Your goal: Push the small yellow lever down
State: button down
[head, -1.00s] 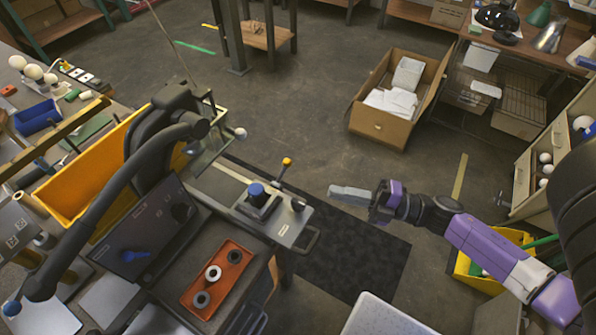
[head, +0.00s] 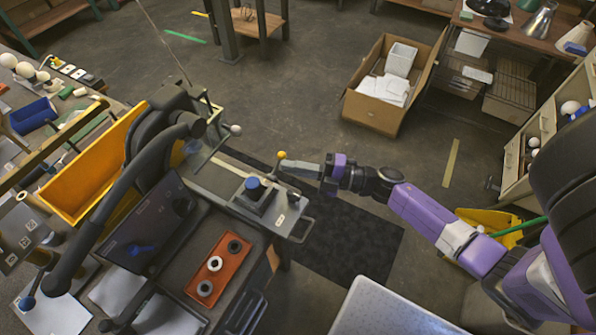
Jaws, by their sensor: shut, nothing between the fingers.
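The small yellow lever (head: 281,155) is a yellow ball on a thin dark stalk. It stands up from the grey plate (head: 226,180) at the end of the bench, behind a blue round knob (head: 252,183). My gripper (head: 284,168) is shut and empty. It reaches in from the right, its fingertips just below the yellow ball in the picture and close to the stalk. I cannot tell whether they touch it. The foot of the lever is partly hidden.
A dark screen (head: 150,225) and an orange tray (head: 222,262) with several rings are left of the plate. A white-topped surface (head: 390,310) is at the bottom. A cardboard box (head: 378,108) stands on the floor behind my arm. The floor under my arm is mostly clear.

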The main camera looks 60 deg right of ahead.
jog(key=shift+w+d, duration=0.2)
jog(key=shift+d, duration=0.1)
jog(key=shift+d+f+m+b, duration=0.15)
jog(key=shift+f+m+b, duration=0.2)
jog(key=shift+m+b, duration=0.35)
jog(key=s+d+f+m+t+h+b, duration=0.1)
jog(key=s+d+f+m+t+b, duration=0.1)
jog(key=s+f+m+b, duration=0.2)
jog(key=s+m+b, duration=0.2)
jog(key=s+b, duration=0.1)
jog(key=shift+s+d+f+m, duration=0.2)
jog(key=shift+d+m, duration=0.1)
jog(key=shift+d, duration=0.1)
dwell(0.9)
dwell(0.5)
